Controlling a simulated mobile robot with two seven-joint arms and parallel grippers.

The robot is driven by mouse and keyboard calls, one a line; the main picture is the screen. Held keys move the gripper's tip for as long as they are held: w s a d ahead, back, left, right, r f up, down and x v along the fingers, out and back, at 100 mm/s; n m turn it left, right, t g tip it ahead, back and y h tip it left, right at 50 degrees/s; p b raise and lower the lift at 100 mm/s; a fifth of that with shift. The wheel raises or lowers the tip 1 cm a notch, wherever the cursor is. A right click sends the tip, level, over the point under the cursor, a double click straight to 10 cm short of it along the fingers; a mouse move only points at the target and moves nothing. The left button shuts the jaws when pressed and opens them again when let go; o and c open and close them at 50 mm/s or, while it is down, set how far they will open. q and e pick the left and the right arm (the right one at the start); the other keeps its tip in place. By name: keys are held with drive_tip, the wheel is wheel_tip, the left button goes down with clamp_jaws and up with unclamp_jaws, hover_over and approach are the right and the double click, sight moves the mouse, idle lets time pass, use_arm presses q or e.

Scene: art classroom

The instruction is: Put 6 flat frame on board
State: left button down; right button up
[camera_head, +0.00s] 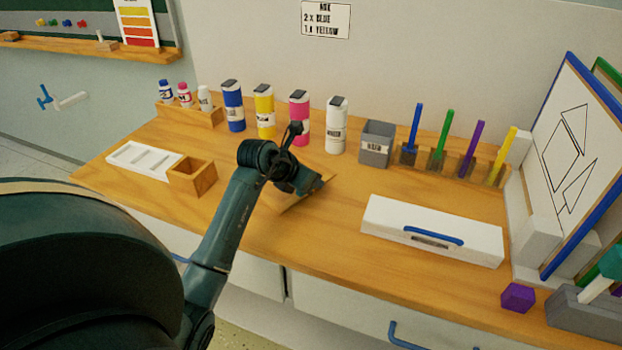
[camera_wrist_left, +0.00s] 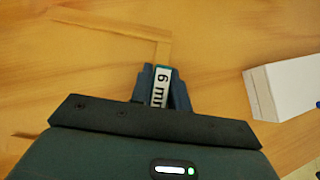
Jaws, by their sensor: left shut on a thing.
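My left gripper (camera_head: 306,186) is low over the middle of the wooden table in the head view. It is shut on the flat frame (camera_head: 313,194), a thin wood-coloured piece partly hidden behind the gripper. In the left wrist view the flat frame (camera_wrist_left: 163,52) shows as thin light wood strips meeting at a corner, with a white label reading "6 m…" between the fingers (camera_wrist_left: 162,88). I cannot tell whether the frame touches the table. A white board (camera_head: 567,140) with a blue edge and drawn outlines leans upright at the far right. My right gripper is not in view.
A long white box (camera_head: 432,230) with a blue handle lies right of the gripper. Several bottles (camera_head: 299,115), a grey bin (camera_head: 376,143) and upright coloured sticks (camera_head: 442,140) line the back. A small wooden box (camera_head: 192,176) and white tray (camera_head: 144,160) stand left. The table's front middle is clear.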

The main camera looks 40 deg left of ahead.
use_arm(q)
drive_tip(key=shift+f, duration=0.1)
drive_tip(key=c, duration=1.3)
unclamp_jaws()
drive_tip(key=shift+c, duration=0.2)
